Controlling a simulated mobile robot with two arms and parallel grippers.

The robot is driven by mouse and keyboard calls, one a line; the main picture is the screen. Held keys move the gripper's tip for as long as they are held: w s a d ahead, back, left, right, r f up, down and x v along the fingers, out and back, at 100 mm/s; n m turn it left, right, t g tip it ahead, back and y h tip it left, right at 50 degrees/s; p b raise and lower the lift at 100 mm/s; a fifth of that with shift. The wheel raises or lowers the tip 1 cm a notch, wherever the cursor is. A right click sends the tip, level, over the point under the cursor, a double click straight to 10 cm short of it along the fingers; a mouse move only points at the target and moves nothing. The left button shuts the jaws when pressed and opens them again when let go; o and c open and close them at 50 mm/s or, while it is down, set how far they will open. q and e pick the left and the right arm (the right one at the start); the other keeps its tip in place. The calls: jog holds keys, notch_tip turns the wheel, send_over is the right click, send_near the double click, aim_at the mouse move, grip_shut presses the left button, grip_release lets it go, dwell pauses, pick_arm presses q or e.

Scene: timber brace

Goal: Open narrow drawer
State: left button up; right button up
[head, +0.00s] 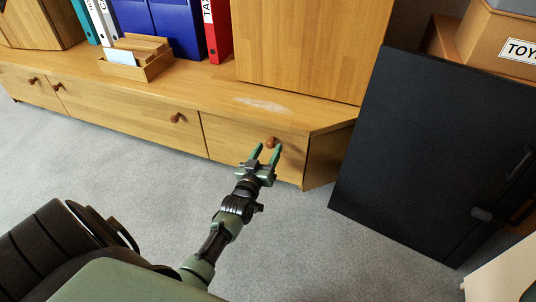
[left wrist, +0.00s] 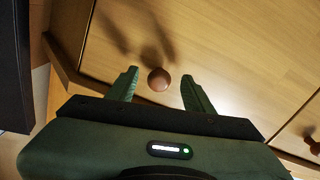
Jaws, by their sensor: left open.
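The narrow drawer (head: 231,141) is at the right end of the low wooden cabinet, and its front looks flush with the cabinet. Its round brown knob (head: 271,142) also shows in the left wrist view (left wrist: 159,79). My left gripper (head: 266,150) is open in front of this drawer. In the left wrist view its two green fingers (left wrist: 160,84) stand on either side of the knob with gaps, and they do not appear to touch it. My right gripper is not in view.
A wider drawer (head: 130,112) with its own knob (head: 177,118) is to the left. A black panel (head: 430,150) stands to the right of the cabinet. A wooden organizer (head: 155,67) and binders (head: 217,30) are on top. Grey carpet in front is clear.

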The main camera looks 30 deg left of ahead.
pick_arm(q)
jog(key=shift+w, duration=0.15)
grip_shut()
dwell(1.4)
